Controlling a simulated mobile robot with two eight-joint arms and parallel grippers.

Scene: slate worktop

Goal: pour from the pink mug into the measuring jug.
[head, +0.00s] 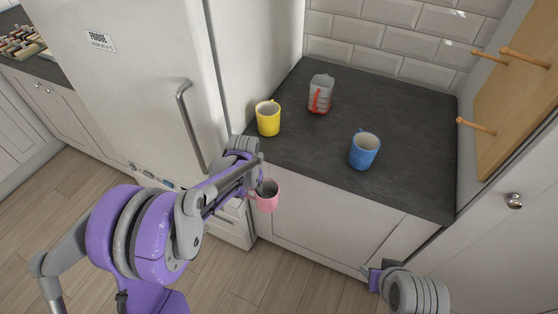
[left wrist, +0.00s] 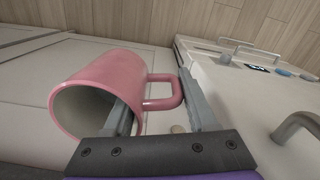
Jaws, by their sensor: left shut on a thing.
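The pink mug (head: 267,198) is held in front of the worktop's front edge, below its top, with its opening up in the head view. My left gripper (head: 256,191) is shut on it at the handle side. In the left wrist view the mug (left wrist: 105,77) shows its handle between the fingers of the left gripper (left wrist: 160,112); its inside is shaded and I cannot see any contents. The clear measuring jug (head: 321,92) with red marks stands upright at the back of the worktop. My right gripper (head: 374,277) is at the lower right, too small to read.
A yellow mug (head: 268,120) stands near the worktop's left edge, left of the jug. A blue mug (head: 364,151) stands right of centre. The slate worktop (head: 405,115) is otherwise clear. The fridge (head: 150,75) is at the left; a board with wooden pegs (head: 525,90) is at the right.

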